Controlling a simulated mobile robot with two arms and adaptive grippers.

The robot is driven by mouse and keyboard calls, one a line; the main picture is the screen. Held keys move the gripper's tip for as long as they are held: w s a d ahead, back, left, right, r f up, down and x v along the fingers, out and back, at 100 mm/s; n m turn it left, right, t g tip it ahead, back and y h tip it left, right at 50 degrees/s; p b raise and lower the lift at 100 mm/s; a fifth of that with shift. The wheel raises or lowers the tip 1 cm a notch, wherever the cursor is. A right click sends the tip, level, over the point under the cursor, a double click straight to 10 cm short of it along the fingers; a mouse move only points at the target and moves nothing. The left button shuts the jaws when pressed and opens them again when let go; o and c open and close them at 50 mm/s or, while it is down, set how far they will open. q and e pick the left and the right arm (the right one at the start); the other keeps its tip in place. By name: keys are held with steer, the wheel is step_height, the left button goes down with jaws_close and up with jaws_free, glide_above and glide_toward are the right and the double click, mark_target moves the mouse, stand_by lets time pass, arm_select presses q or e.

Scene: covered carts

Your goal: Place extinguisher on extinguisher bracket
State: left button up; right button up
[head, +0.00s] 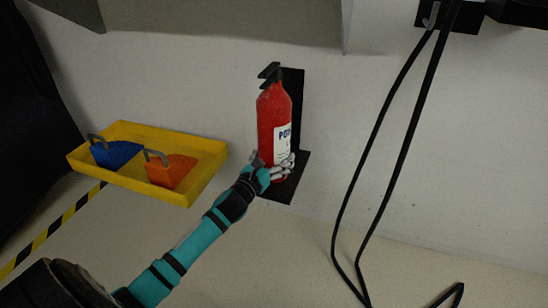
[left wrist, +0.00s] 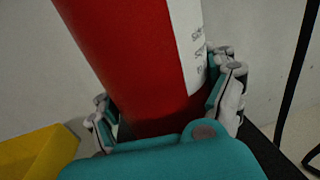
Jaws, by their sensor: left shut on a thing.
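The red extinguisher (head: 272,112) with a white label and black top handle stands nearly upright in front of the black bracket (head: 298,95). The bracket has a back plate against the wall and a flat base plate. The extinguisher's lower end is over the base plate; I cannot tell whether it touches. My left gripper (head: 275,168) is shut around the extinguisher's lower body. The left wrist view shows the red body (left wrist: 125,60) between the two fingers (left wrist: 168,112). My right gripper is not in view.
A yellow tray (head: 190,196) on the left holds a blue item (head: 117,153) and an orange item (head: 170,171) with grey handles. Black cables (head: 397,150) hang on the right. Yellow-black tape (head: 52,230) runs at lower left. Bare wall lies between bracket and cables.

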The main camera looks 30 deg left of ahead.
arm_select(q)
steer(key=shift+r, duration=0.35)
steer(key=o, duration=1.2)
steer(key=shift+f, duration=0.4)
steer(key=o, duration=0.3)
steer(key=shift+r, duration=0.1)
steer(key=shift+o, duration=0.2)
steer(key=shift+r, duration=0.1)
